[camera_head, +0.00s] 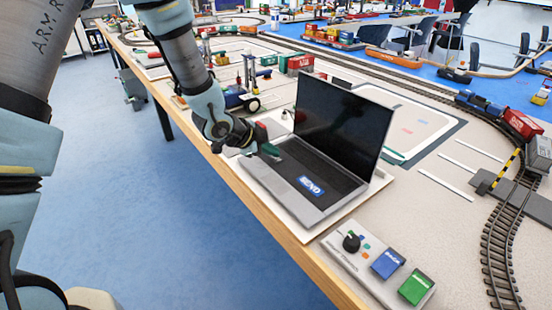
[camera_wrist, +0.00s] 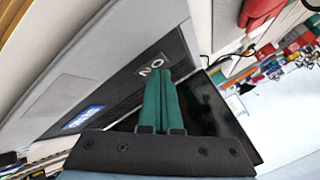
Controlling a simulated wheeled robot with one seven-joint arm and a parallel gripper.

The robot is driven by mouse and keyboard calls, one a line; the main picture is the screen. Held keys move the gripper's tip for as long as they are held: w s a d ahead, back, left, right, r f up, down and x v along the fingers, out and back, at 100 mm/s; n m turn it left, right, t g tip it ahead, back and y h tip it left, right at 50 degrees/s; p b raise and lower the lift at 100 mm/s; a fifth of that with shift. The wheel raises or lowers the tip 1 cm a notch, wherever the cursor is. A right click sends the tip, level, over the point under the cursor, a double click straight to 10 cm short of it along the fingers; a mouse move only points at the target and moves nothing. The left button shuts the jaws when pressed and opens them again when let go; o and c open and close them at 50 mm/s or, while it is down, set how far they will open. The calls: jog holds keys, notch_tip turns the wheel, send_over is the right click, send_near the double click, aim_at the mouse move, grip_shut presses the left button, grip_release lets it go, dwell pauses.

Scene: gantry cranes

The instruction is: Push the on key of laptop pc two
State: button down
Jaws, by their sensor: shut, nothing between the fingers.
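The open laptop (camera_head: 345,130) stands on a pale board at the table's front edge, its dark screen raised. A blue key marked SEND (camera_head: 311,187) lies at the right end of its dark keyboard strip; it also shows in the wrist view (camera_wrist: 85,118). In the wrist view a dark key with white ON lettering (camera_wrist: 151,67), seen upside down, lies just beyond my fingertips. My gripper (camera_head: 272,151) is over the left end of the keyboard. Its green fingers (camera_wrist: 160,76) are shut and empty. I cannot tell whether the tips touch the key.
A control box (camera_head: 345,262) with a black knob, a blue key and a green key stands to the right of the laptop. Train track (camera_head: 497,240) curves at the far right. A wheeled model (camera_head: 238,98) and small containers (camera_head: 300,63) stand behind my gripper.

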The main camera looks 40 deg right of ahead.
aim_at(272, 159)
dwell(0.3)
jog(key=shift+r+p, duration=0.65)
jog(key=shift+r, duration=0.15)
jog(key=shift+r, duration=0.1)
notch_tip(272, 159, up, 6)
jog(key=p, duration=0.4)
jog(key=shift+w, duration=0.1)
